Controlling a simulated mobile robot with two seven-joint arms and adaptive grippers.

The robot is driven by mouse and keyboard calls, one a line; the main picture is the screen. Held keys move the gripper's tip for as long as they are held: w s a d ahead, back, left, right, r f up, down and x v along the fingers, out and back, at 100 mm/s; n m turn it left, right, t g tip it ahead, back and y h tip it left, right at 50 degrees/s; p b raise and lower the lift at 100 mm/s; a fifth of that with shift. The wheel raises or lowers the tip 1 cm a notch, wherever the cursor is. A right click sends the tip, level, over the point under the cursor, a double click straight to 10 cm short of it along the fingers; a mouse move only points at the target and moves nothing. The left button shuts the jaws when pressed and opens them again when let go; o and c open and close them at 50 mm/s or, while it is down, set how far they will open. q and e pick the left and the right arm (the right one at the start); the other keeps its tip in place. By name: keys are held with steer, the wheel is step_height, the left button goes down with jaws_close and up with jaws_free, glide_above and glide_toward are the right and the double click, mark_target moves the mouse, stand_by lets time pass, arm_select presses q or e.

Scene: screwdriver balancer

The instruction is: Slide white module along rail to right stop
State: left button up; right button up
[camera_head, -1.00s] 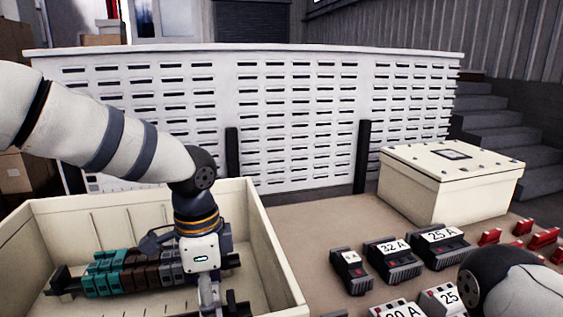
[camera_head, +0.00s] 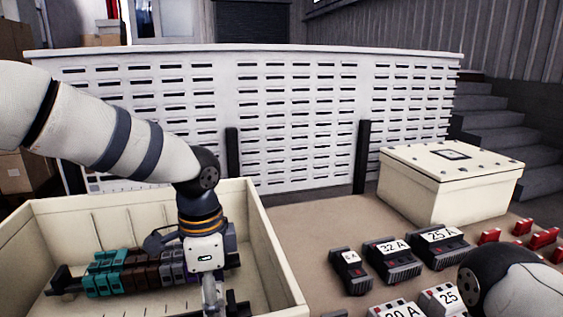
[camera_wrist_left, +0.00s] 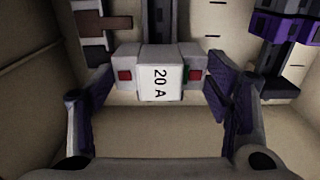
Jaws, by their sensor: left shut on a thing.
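The white module (camera_wrist_left: 160,75), labelled 20 A with a red patch on each side, shows in the left wrist view. My left gripper (camera_wrist_left: 160,108) is shut on it, one purple-padded finger at each side. In the head view my left gripper (camera_head: 212,296) reaches down into the cream crate, low in the picture, and its own wrist hides the module. The dark rail (camera_head: 62,283) carries teal modules (camera_head: 100,274), brown modules (camera_head: 142,273) and grey ones to the left of my gripper. The right stop cannot be made out clearly. My right gripper is out of view.
The cream crate (camera_head: 255,215) has walls around the rail. To its right, several dark breakers (camera_head: 395,262), red parts (camera_head: 543,238) and a lidded cream box (camera_head: 450,185) stand on the brown table. My right arm shows at the lower right. A slotted white panel (camera_head: 290,110) stands behind.

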arm_select(q)
steer(key=shift+d+f, duration=0.1)
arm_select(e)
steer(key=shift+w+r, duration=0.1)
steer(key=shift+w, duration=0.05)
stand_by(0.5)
arm_select(q)
steer(key=o, duration=1.2)
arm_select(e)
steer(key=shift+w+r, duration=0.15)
arm_select(q)
steer(key=shift+r+p, duration=0.45)
steer(key=shift+r, duration=0.7)
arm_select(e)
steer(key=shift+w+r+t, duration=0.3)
